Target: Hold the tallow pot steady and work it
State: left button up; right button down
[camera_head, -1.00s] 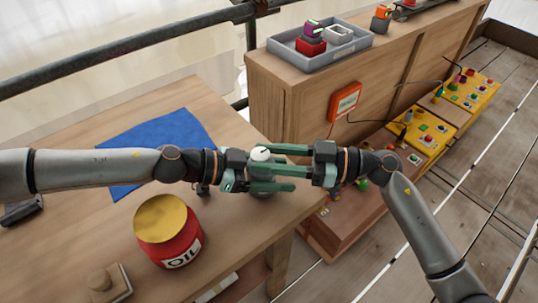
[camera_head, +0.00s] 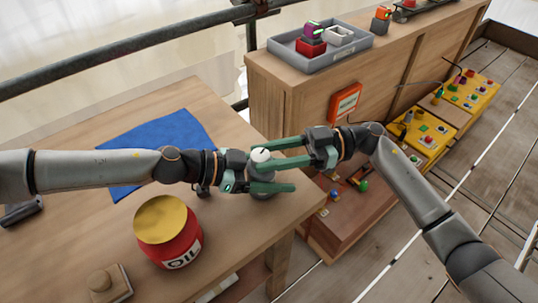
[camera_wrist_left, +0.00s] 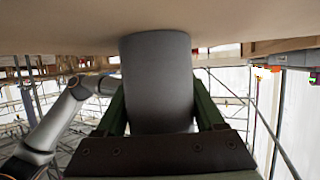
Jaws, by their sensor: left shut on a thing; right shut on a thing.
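The tallow pot (camera_head: 262,191) is a small grey cylinder with a white top (camera_head: 261,155), near the right edge of the wooden table. My left gripper (camera_head: 270,178) is shut on its grey body from the left. In the left wrist view the pot (camera_wrist_left: 158,80) stands between the two green fingers. My right gripper (camera_head: 268,153) comes in from the right and is shut at the white top of the pot. The fingers hide part of the pot, so exactly where the right fingers touch is hard to see.
A red oil tin (camera_head: 170,238) with a yellow lid stands on the table (camera_head: 95,235) in front. A blue cloth (camera_head: 165,140) lies behind. A wooden block with a knob (camera_head: 104,284) is at front left. A grey tray (camera_head: 300,55) sits on the cabinet behind.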

jog(key=shift+w+a+f+n+g+h, duration=0.1)
jog(key=shift+n+g+h, duration=0.35)
jog(key=shift+n+g, duration=0.7)
jog(key=shift+w+f+n+g+h, duration=0.1)
jog(key=shift+n+g+h, duration=0.45)
jog(key=shift+g, duration=1)
jog(key=shift+r+n, duration=0.1)
jog(key=shift+n, duration=0.2)
jog(key=shift+c, duration=2.1)
grip_release()
jog(key=shift+r, duration=0.1)
jog(key=shift+w, duration=0.1)
jog(key=shift+v, duration=3.75)
